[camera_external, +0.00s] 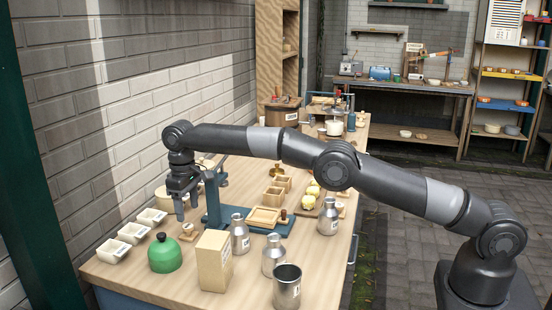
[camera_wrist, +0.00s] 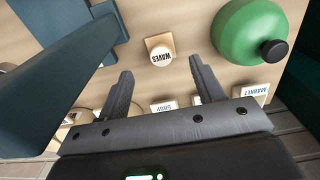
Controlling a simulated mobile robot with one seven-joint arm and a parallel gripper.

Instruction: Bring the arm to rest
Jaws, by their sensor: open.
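My gripper (camera_external: 184,213) hangs pointing down above the left part of the wooden bench, at the end of my outstretched arm. In the wrist view my gripper (camera_wrist: 162,72) has its two fingers apart, with nothing between them. A small round piece marked WAVES (camera_wrist: 162,58) on a square wooden base lies on the bench just beyond the fingertips; it also shows in the external view (camera_external: 188,228), just below my gripper. I cannot tell the exact height of the fingers above it.
A green domed weight (camera_external: 165,254) stands close by, with white trays (camera_external: 133,233) to its left. A blue stand (camera_external: 212,200) rises right of my gripper. A tan box (camera_external: 214,262), metal cans (camera_external: 287,287) and wooden moulds (camera_external: 264,217) crowd the bench (camera_external: 255,297). A brick wall is behind.

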